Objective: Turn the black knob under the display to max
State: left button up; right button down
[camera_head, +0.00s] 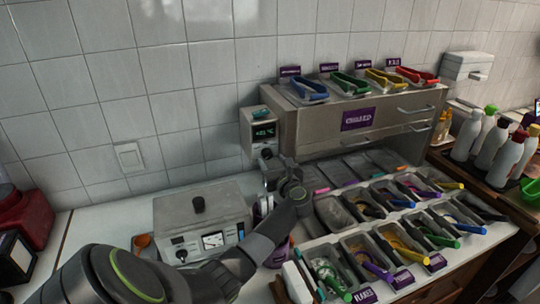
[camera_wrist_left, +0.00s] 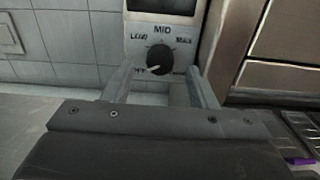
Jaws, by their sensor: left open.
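The black knob (camera_wrist_left: 160,59) sits on a pale panel under a dark display in the left wrist view. Labels around it read MID at the top and, less clearly, LOW and MAX at the sides. Its light pointer mark is toward the lower left. In the head view the knob (camera_head: 266,153) is small, below the lit display (camera_head: 264,131) on the wall-side box. My left gripper (camera_wrist_left: 160,78) is open, with one finger on each side below the knob, and holds nothing. My right gripper is in neither view.
A grey lidded warmer (camera_head: 200,215) with a gauge stands left of my left arm. A steel cabinet (camera_head: 345,122) with coloured tongs on top is right of the display box. Topping trays (camera_head: 325,215) with coloured-handled utensils fill the counter at right.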

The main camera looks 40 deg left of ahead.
aim_at(267, 154)
pick_arm(q)
jog(key=shift+x, duration=1.4)
jog(key=c, duration=1)
jog(key=shift+o, duration=0.2)
